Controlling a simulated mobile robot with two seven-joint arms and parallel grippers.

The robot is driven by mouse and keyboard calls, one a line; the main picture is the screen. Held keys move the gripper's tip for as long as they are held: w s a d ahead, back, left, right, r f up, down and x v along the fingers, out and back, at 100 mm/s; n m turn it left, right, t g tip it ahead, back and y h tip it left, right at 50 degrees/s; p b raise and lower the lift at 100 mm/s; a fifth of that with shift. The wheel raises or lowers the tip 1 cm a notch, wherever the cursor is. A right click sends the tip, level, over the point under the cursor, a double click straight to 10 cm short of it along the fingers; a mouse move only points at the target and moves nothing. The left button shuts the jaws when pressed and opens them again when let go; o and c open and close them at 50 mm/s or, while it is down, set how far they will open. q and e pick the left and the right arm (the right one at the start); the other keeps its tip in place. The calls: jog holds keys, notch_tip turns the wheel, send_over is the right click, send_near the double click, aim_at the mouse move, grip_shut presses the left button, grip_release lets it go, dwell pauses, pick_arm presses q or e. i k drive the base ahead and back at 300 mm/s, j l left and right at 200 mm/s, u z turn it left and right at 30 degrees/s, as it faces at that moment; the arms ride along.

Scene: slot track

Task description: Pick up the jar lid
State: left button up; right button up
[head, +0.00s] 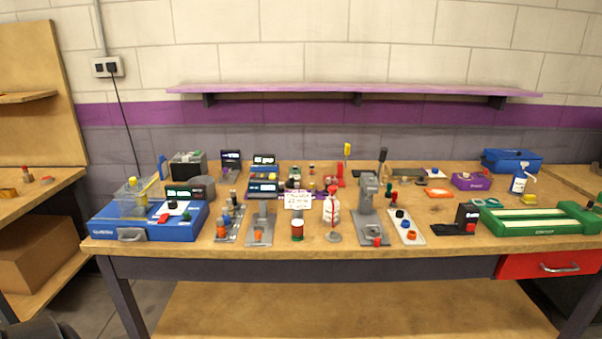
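Neither of my grippers shows in the head view. A small flat grey disc (333,237) lies near the front edge of the workbench, in front of a white bottle with red parts (332,210). It may be the jar lid, but it is too small to tell for sure. A small red-brown jar or cup with a pale top band (297,231) stands just left of the disc, apart from it.
The wooden workbench (460,245) is crowded. A grey press (368,212) stands right of the disc, a blue case (185,229) at left, a green track unit (540,220) at right. A purple shelf (350,89) hangs above. Bare wood lies along the front edge.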

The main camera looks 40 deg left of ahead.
aim_at(288, 183)
jog(key=u, duration=1.35)
jog(key=i+l, duration=0.05)
